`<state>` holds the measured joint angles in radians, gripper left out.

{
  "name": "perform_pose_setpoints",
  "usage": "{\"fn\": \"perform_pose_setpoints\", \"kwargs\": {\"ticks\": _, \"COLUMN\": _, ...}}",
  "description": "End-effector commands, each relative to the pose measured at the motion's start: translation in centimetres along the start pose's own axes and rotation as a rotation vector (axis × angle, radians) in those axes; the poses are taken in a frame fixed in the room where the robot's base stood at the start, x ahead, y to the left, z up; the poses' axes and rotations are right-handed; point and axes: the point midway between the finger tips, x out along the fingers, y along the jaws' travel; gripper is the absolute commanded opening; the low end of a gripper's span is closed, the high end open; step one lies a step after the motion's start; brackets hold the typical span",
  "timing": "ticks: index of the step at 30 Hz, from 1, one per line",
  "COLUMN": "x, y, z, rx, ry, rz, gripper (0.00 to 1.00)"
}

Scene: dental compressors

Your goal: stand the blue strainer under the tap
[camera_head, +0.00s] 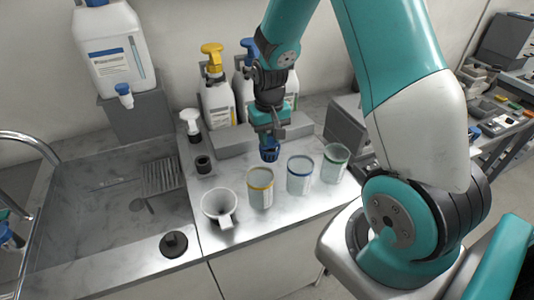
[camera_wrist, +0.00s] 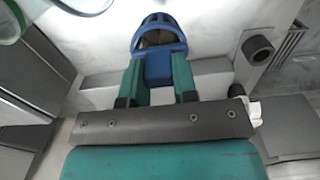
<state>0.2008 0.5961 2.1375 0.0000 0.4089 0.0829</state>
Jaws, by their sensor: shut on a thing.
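My gripper (camera_head: 268,138) is shut on the blue strainer (camera_head: 269,152) and holds it above the counter, behind the yellow-banded and blue-banded cups. In the wrist view, the strainer (camera_wrist: 158,66) sits between the two green fingers of my gripper (camera_wrist: 158,78), its round open cage pointing away. A blue tap (camera_head: 123,92) is on the front of a white canister (camera_head: 112,45) at the upper left, which stands on a grey block (camera_head: 138,117). A curved chrome faucet (camera_head: 32,142) also shows at the sink's left edge. The strainer is well to the right of both.
A yellow-banded cup (camera_head: 260,188), blue-banded cup (camera_head: 300,175), green-banded cup (camera_head: 335,162) and grey funnel (camera_head: 220,206) stand at the counter front. Pump bottles (camera_head: 215,100) stand behind. The sink (camera_head: 100,215) has a drain grate (camera_head: 163,176); a black stopper (camera_head: 173,244) sits on its front rim.

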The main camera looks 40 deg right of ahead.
Motion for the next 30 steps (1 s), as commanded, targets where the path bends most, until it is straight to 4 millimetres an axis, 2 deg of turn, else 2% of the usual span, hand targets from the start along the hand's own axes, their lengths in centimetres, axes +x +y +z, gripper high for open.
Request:
{"fn": "perform_pose_setpoints", "kwargs": {"ticks": 3, "x": 2.4, "y": 0.0, "z": 0.1, "rx": -0.001, "ry": -0.005, "rz": 0.000, "gripper": 0.01}}
{"fn": "perform_pose_setpoints", "kwargs": {"ticks": 10, "x": 4.7, "y": -0.2, "z": 0.0, "rx": -0.003, "ry": -0.002, "rz": 0.000, "gripper": 0.01}}
{"fn": "perform_pose_setpoints", "kwargs": {"ticks": 15, "x": 7.2, "y": -0.2, "z": 0.0, "rx": -0.004, "ry": -0.002, "rz": 0.000, "gripper": 0.01}}
{"fn": "perform_pose_setpoints", "kwargs": {"ticks": 29, "x": 8.3, "y": -0.3, "z": -0.1, "rx": -0.004, "ry": 0.001, "rz": 0.000, "gripper": 0.01}}
{"fn": "perform_pose_setpoints", "kwargs": {"ticks": 30, "x": 8.1, "y": -0.3, "z": -0.1, "rx": -0.004, "ry": 0.001, "rz": 0.000, "gripper": 0.36}}
